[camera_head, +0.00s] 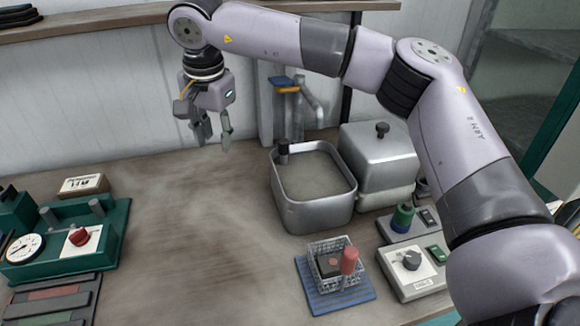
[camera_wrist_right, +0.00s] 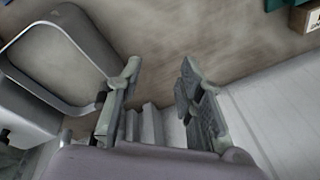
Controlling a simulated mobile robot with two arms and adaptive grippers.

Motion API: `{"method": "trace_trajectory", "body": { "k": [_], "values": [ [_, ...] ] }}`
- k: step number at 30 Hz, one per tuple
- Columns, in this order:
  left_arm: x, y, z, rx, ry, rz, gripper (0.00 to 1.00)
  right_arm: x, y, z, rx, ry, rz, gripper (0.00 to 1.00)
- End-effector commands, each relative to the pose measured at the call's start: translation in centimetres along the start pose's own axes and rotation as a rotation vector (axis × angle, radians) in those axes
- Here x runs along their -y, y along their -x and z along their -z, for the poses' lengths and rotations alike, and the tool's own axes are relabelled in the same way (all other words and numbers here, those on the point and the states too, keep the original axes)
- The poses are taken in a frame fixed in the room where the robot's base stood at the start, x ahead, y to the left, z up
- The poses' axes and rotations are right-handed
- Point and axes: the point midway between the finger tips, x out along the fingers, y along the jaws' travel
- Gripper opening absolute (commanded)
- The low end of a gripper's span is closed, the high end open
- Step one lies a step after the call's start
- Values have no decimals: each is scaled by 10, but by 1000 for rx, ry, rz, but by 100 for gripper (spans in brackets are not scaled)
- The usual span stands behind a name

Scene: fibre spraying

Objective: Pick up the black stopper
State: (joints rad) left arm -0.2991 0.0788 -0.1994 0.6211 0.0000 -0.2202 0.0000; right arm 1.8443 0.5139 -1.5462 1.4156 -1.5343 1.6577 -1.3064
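A short black cylinder (camera_head: 283,148), which looks like the black stopper, stands at the back left corner of the open metal tank (camera_head: 312,213). I cannot tell whether it rests on the rim or is fixed there. My right gripper (camera_head: 214,140) hangs in the air left of the tank and of the cylinder, fingers pointing down. Its fingers are apart with nothing between them, as the right wrist view (camera_wrist_right: 160,68) also shows. My left gripper is not in view.
A lidded metal box (camera_head: 378,165) with a black knob (camera_head: 382,130) adjoins the tank. A wire basket (camera_head: 335,262) sits on a blue mat (camera_head: 312,292) in front. A control box (camera_head: 410,270) is at right, a green gauge unit (camera_head: 70,240) at left. The table's middle is clear.

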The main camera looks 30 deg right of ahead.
Motion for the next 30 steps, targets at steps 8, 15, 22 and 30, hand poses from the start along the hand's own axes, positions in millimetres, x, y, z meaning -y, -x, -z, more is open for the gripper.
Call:
{"method": "trace_trajectory", "body": {
  "k": [8,15,22,30],
  "values": [
    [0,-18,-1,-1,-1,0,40,-53,52,90,-280,-66,-168,34],
    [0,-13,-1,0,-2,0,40,-64,18,105,-288,-70,-182,34],
    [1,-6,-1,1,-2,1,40,-73,-29,118,-287,-71,-179,34],
    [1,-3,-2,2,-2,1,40,-77,-57,125,-287,-70,-176,34]
  ]
}}
